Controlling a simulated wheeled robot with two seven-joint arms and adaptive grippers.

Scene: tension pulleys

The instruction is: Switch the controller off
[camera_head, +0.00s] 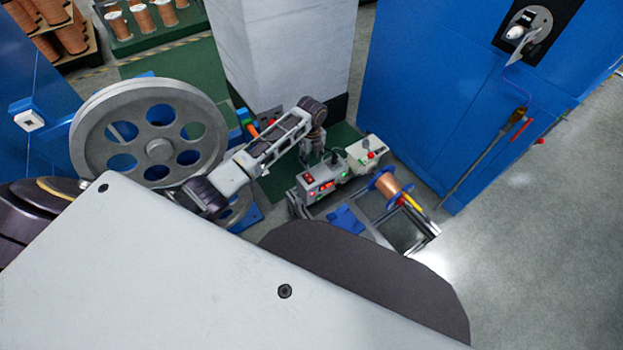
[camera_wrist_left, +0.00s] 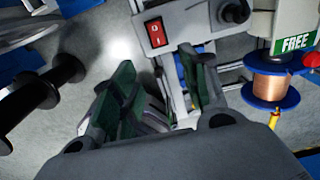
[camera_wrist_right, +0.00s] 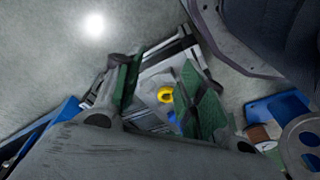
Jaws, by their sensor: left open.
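The controller (camera_head: 322,183) is a grey box with a red display and a red switch, standing right of the large grey wheel. In the left wrist view, its light casing (camera_wrist_left: 178,22) carries a red rocker switch (camera_wrist_left: 155,33) marked O and I. My left gripper (camera_head: 317,147) points down above the controller. In its wrist view the left gripper (camera_wrist_left: 157,65) is open and empty, its green-padded fingers just below the switch; I cannot tell if they touch the casing. My right gripper (camera_wrist_right: 162,65) is open and empty in its own view, and hidden in the head view.
A copper spool (camera_head: 386,186) with blue flanges sits on a metal frame right of the controller. A box with a red button (camera_head: 369,154) stands behind it. A blue cabinet (camera_head: 450,90) is at the right, a white column (camera_head: 285,50) behind. Floor at lower right is clear.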

